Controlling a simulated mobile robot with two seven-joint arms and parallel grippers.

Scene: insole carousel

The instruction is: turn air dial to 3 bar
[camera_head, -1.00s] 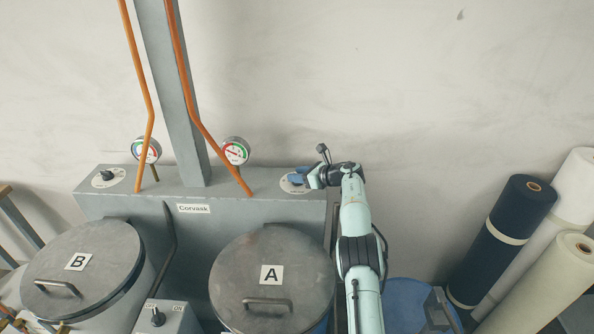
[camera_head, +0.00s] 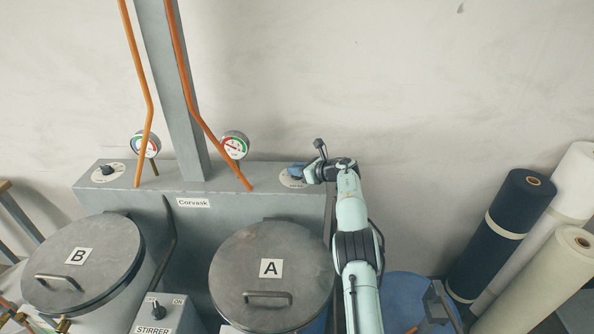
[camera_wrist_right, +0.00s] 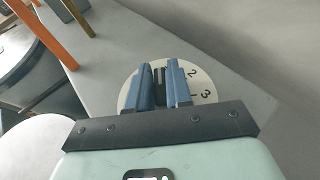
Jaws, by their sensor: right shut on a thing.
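The air dial (camera_wrist_right: 204,82) is a pale round plate on top of the grey cabinet, with the numbers 2 and 3 readable at its right in the right wrist view. In the head view the dial (camera_head: 287,181) is partly hidden by my right gripper (camera_head: 299,173). In the right wrist view the blue fingers of my right gripper (camera_wrist_right: 160,82) are shut on the dark knob (camera_wrist_right: 160,76) at the dial's middle. The fingers hide most of the knob and the dial's left markings, so I cannot tell its setting. My left gripper is not in view.
Another dial (camera_head: 107,172) is at the cabinet's left. Lidded pots B (camera_head: 100,245) and A (camera_head: 300,245) stand in front. Rolls (camera_head: 522,205) lean at the right.

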